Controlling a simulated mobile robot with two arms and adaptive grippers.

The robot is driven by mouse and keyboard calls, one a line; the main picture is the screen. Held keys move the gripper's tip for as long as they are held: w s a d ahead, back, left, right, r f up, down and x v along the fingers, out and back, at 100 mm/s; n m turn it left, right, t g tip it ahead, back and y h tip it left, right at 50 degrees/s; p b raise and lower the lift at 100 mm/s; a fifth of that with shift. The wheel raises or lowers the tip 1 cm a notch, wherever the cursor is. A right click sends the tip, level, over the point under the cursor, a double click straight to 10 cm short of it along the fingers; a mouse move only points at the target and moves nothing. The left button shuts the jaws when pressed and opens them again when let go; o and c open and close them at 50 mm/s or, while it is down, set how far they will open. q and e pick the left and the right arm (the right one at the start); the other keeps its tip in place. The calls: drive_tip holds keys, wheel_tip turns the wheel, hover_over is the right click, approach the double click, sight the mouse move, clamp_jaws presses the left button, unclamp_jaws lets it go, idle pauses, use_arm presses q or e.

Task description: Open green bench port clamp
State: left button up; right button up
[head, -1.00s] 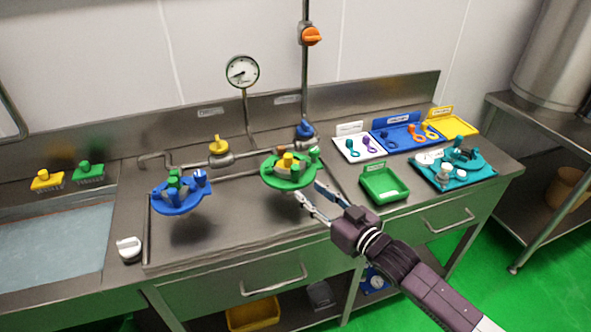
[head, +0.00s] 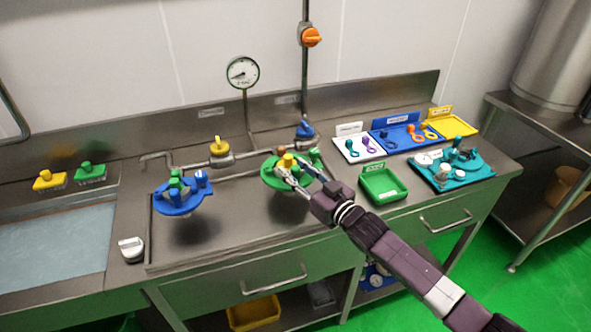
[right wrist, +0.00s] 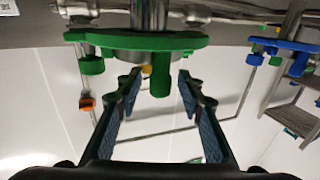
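The green bench port clamp (head: 269,178) is a round green plate with several knobs, on the bench in the middle of the head view. In the right wrist view, its green plate (right wrist: 120,42) spans the top, and a green knob (right wrist: 160,82) sticks toward me. My right gripper (head: 295,168) is at the clamp in the head view and covers part of it. The right wrist view shows its two fingers (right wrist: 160,84) apart, one on each side of the green knob, with gaps between. I cannot tell any contact. My left gripper is not in view.
A blue port clamp (head: 172,205) stands to the left. A green tray (head: 383,198), a blue tray (head: 392,147) and a teal tray (head: 470,180) lie to the right. A gauge (head: 243,73) and pipes stand behind. The bench front between the two clamps is clear.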

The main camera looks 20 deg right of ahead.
clamp_jaws()
